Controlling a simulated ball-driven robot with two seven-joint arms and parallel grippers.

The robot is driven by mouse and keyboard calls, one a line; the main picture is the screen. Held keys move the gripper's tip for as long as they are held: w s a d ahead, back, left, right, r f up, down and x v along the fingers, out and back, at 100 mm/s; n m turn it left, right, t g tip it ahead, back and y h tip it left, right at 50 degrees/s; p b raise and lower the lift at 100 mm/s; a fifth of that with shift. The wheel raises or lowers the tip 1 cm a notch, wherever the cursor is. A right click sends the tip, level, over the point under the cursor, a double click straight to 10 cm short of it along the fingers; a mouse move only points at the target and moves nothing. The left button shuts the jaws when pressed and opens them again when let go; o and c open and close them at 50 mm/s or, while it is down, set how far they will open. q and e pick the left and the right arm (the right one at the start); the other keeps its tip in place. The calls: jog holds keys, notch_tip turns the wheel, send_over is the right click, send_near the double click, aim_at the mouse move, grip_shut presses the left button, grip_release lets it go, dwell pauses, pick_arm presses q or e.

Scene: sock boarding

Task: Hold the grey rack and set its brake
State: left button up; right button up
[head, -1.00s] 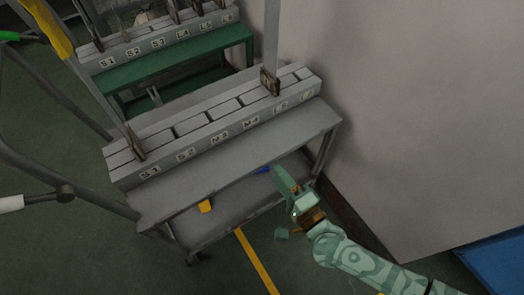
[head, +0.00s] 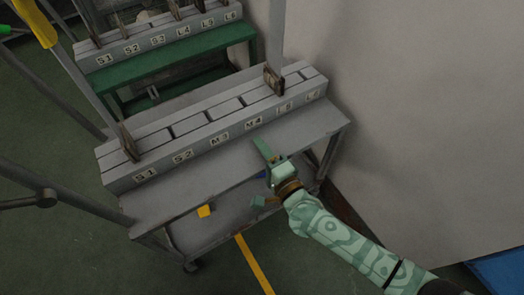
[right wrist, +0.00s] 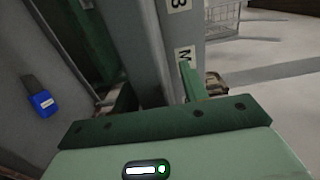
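The grey rack (head: 236,165) stands in the middle of the head view, with a row of labelled slots along its top and a flat ledge in front. My right gripper (head: 262,177) is at the ledge's front edge, its fingers spread apart, one above the ledge and one lower. In the right wrist view a grey bar lies between the fingers; I cannot tell if they touch it. My left gripper is not in view.
A green rack (head: 170,65) with similar labelled slots stands behind. A pale wall (head: 410,130) rises close on the right. A blue object (head: 495,266) lies at the lower right. Green floor with a yellow line (head: 254,264) is free in front.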

grip_shut()
jog(key=shift+f, duration=0.1)
dwell(1.1)
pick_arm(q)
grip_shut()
pick_arm(e)
jog(key=shift+s, duration=0.1)
